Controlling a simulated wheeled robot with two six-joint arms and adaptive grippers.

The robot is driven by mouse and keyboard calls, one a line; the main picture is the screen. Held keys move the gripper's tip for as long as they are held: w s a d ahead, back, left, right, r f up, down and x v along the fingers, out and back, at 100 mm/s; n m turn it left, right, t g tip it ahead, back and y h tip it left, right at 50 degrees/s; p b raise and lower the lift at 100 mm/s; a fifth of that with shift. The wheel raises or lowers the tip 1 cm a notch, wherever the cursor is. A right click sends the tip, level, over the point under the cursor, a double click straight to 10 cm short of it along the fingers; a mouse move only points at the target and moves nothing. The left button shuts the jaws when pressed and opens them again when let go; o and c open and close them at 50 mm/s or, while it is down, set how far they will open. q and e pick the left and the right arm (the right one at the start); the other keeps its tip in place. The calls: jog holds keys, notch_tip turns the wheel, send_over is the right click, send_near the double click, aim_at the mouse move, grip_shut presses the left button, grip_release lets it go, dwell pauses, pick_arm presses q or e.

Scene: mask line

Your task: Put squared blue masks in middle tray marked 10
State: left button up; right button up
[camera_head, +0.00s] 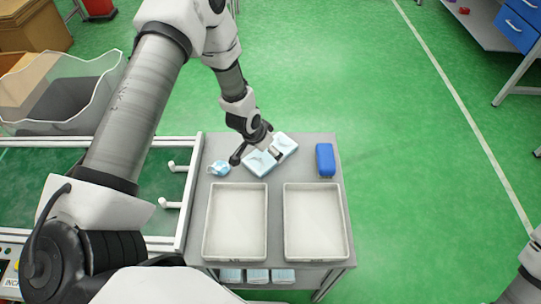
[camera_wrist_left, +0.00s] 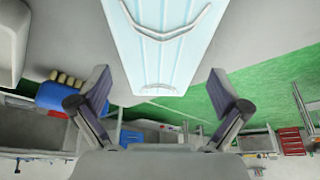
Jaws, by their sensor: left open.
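Light blue squared masks (camera_head: 285,144) lie on the grey table behind the trays, partly hidden by my left gripper (camera_head: 257,153). My left gripper is low over them, with its fingers spread. In the left wrist view, a pleated pale blue mask (camera_wrist_left: 165,45) shows between the open fingers (camera_wrist_left: 160,88); I cannot tell whether they touch it. A smaller blue-white mask (camera_head: 219,168) lies to the left. Two white trays, a left one (camera_head: 236,222) and a right one (camera_head: 315,222), look empty; no 10 mark is readable. My right gripper is out of view.
A dark blue box (camera_head: 325,159) stands at the table's back right. Several pale blue packs (camera_head: 257,276) lie on the lower shelf. A conveyor with a metal rail (camera_head: 188,195) borders the table's left side. Green floor is open behind and right.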

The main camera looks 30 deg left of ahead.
pick_arm(q)
jog(key=shift+x, duration=1)
jog(key=shift+r, duration=0.15)
jog(key=c, duration=0.8)
jog(key=shift+r, duration=0.1)
